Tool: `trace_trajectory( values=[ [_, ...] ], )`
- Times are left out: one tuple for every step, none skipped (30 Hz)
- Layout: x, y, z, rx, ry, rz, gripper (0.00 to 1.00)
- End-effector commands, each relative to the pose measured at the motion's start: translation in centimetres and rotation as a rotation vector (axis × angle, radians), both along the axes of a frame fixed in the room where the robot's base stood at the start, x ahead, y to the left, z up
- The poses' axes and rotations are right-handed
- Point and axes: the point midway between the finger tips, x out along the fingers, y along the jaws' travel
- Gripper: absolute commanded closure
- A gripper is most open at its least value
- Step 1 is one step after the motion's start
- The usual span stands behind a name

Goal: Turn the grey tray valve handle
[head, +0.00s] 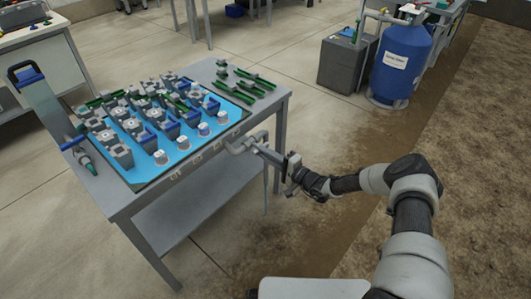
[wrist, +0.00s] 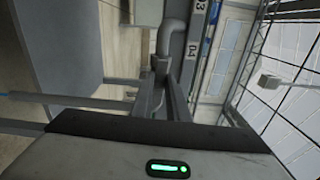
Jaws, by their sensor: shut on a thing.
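The grey tray valve handle (head: 241,145) is at the right front edge of the table, by a bent grey pipe. In the wrist view the grey bent pipe (wrist: 168,38) runs down to the valve body (wrist: 160,65), just beyond my fingertips. My gripper (head: 262,151) reaches in from the right, and its narrow fingers are closed on the handle. In the wrist view my gripper (wrist: 160,88) points straight at the valve. The fingers hide much of the handle, so its exact turn angle is hard to tell.
The grey table (head: 176,218) carries a blue tray (head: 128,131) with several grey and green fittings and white-capped parts. Green-handled parts (head: 245,80) lie behind it. A blue tank (head: 400,62) and a grey box (head: 347,65) stand at the back right.

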Motion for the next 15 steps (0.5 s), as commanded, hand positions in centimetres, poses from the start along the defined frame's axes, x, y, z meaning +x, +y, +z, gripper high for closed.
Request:
trace_trajectory(
  values=[
    [-0.05, -0.07, -0.12, -0.006, -0.004, 0.0, 1.0],
    [-0.05, -0.07, -0.12, -0.008, -0.007, 0.0, 1.0],
    [-0.06, -0.07, -0.13, -0.01, -0.01, 0.0, 1.0],
    [-0.05, -0.07, -0.13, -0.011, -0.011, 0.0, 1.0],
    [-0.05, -0.07, -0.14, -0.012, -0.012, 0.0, 1.0],
    [-0.06, -0.07, -0.14, -0.013, -0.013, 0.0, 1.0],
    [-0.05, -0.07, -0.14, -0.013, -0.013, 0.0, 1.0],
    [-0.05, -0.07, -0.14, -0.013, -0.013, 0.0, 1.0],
    [-0.05, -0.07, -0.15, -0.013, -0.013, 0.0, 1.0],
    [-0.05, -0.07, -0.15, -0.013, -0.013, 0.0, 1.0],
    [-0.05, -0.07, -0.15, -0.012, -0.012, 0.0, 1.0],
    [-0.05, -0.07, -0.15, -0.012, -0.012, 0.0, 1.0],
    [-0.05, -0.07, -0.15, -0.012, -0.012, 0.0, 1.0],
    [-0.05, -0.07, -0.15, -0.012, -0.012, 0.0, 1.0],
    [-0.05, -0.07, -0.15, -0.012, -0.012, 0.0, 0.84]
  ],
)
